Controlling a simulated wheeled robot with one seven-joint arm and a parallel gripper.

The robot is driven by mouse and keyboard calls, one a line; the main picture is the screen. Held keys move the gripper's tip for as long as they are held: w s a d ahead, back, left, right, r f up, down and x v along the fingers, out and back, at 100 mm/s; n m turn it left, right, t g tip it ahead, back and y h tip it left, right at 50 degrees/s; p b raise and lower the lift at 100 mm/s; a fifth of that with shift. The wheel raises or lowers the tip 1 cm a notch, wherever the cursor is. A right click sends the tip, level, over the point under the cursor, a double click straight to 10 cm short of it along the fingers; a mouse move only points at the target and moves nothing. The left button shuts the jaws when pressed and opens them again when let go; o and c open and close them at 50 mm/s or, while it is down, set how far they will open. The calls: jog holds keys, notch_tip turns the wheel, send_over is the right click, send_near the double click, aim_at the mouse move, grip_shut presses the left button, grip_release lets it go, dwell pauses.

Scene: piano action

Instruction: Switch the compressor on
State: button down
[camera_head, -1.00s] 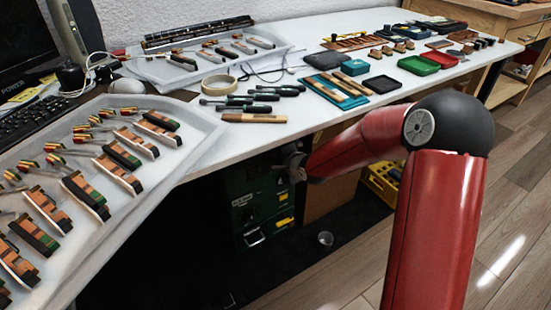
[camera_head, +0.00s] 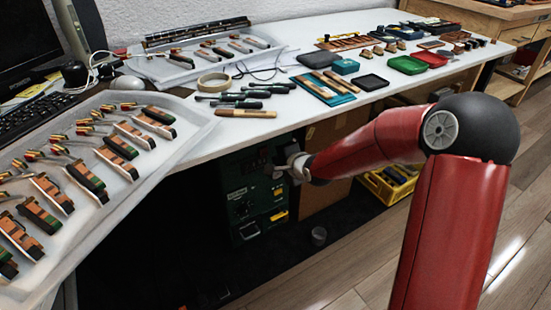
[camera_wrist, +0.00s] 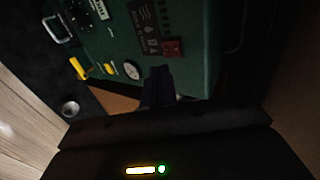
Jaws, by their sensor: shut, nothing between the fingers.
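The compressor (camera_head: 240,200) is a dark green box under the white workbench. In the wrist view, its green panel (camera_wrist: 115,38) fills the upper middle. It bears a red switch (camera_wrist: 173,47), a round white gauge (camera_wrist: 131,70) and a yellow part (camera_wrist: 78,68). My gripper (camera_head: 279,171) is under the bench edge, at the compressor's upper right front. Its dark fingers (camera_wrist: 160,73) are closed together and empty, just below the red switch in the wrist picture. I cannot tell whether they touch the panel, or the switch's position.
The white workbench (camera_head: 300,110) overhangs the compressor and carries tools, trays and piano parts. A brown panel (camera_head: 325,200) and a yellow crate (camera_head: 388,187) stand to the right. A small metal cup (camera_head: 319,236) is on the dark mat. Wooden floor is clear at front right.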

jog(key=p+v, duration=0.2)
jog(key=v, duration=0.5)
jog(key=shift+r, duration=0.3)
